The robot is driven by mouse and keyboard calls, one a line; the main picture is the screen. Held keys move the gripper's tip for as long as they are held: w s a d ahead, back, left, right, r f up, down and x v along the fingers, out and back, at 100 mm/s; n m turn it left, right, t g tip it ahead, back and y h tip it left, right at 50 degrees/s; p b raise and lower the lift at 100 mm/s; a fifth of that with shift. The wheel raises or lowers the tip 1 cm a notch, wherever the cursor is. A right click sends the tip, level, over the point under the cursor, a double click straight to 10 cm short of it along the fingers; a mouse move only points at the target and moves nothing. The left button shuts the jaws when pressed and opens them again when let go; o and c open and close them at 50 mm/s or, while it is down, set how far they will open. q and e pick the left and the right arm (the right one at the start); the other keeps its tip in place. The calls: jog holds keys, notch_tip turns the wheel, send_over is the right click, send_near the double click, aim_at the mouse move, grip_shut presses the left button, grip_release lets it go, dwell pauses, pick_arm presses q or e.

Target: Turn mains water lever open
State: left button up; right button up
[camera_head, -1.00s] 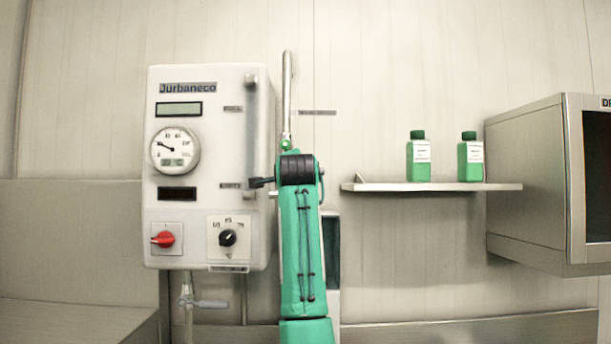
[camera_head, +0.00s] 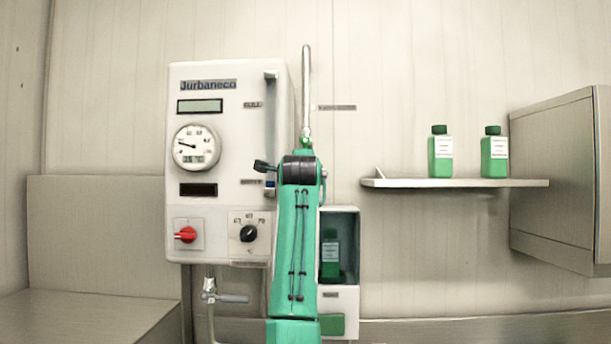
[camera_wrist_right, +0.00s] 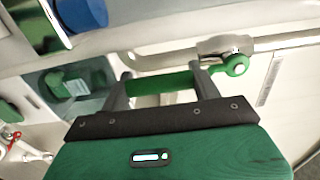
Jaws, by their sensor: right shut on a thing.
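The mains water lever is a green bar (camera_wrist_right: 165,83) on a metal valve body with a round green pivot (camera_wrist_right: 236,66). In the right wrist view, my right gripper (camera_wrist_right: 158,78) has its fingers on the bar and is shut on it. In the head view, the valve's green top (camera_head: 305,143) shows just above my right arm, under a vertical metal pipe (camera_head: 306,90). My arm hides the rest of the lever and most of the gripper there. My left gripper is in neither view.
The white Jurbaneco boiler (camera_head: 222,150) hangs close left of my arm. A grey-handled tap (camera_head: 232,298) sits below it. A white holder (camera_head: 341,292) with a green bottle (camera_head: 330,255) stands just right. A shelf (camera_head: 455,183) with two green bottles is further right.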

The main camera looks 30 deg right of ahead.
jog(key=shift+f, duration=0.15)
jog(key=o, duration=1.4)
jog(key=shift+s+a, duration=0.1)
jog(key=shift+s, duration=0.1)
jog(key=b+v, duration=0.6)
jog(key=v, duration=0.7)
jog(key=shift+s, duration=0.25)
